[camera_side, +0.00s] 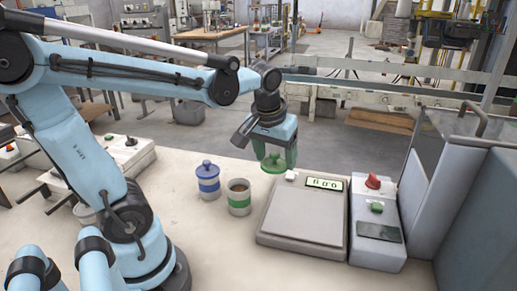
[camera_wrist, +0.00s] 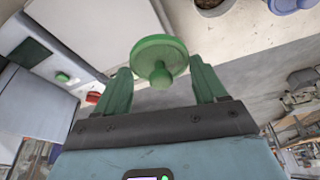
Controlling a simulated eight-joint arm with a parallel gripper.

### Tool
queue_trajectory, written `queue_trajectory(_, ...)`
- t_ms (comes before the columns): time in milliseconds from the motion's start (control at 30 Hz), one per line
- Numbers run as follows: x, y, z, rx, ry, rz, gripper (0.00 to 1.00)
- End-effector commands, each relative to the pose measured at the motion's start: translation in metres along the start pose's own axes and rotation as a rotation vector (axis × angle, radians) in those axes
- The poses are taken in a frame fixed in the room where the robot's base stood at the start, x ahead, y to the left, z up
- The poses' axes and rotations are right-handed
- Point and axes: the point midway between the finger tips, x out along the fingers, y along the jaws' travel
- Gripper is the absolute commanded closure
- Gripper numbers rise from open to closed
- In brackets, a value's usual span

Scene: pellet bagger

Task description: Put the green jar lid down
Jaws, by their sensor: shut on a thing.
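The green jar lid (camera_side: 273,168) is a round disc with a knob. In the wrist view the lid (camera_wrist: 158,50) sits between two green fingers, knob toward my gripper (camera_wrist: 160,68). In the side view my gripper (camera_side: 275,156) points down and is shut on the lid, right of an open jar with a green band (camera_side: 239,208) and near the scale's back left corner. Whether the lid touches the table is unclear. The open jar holds brown contents, and its rim also shows in the wrist view (camera_wrist: 215,9).
A blue-lidded jar (camera_side: 207,184) stands left of the open jar. A grey scale (camera_side: 302,213) with a lit display is at right, beside a control box (camera_side: 376,240) with a red knob. The table (camera_side: 215,240) is bare in front of the jars.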

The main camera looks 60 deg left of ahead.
Motion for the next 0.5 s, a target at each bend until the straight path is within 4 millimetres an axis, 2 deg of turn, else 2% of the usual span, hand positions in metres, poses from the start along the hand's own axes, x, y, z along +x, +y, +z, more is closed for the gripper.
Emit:
queue_trajectory(33, 0.009, -0.003, -0.008, -0.045, 0.001, -0.014, 0.57)
queue_trajectory(200, 0.032, -0.011, -0.024, -0.163, 0.005, -0.052, 0.57)
queue_trajectory(500, 0.054, -0.025, -0.035, -0.243, 0.01, -0.077, 0.57)
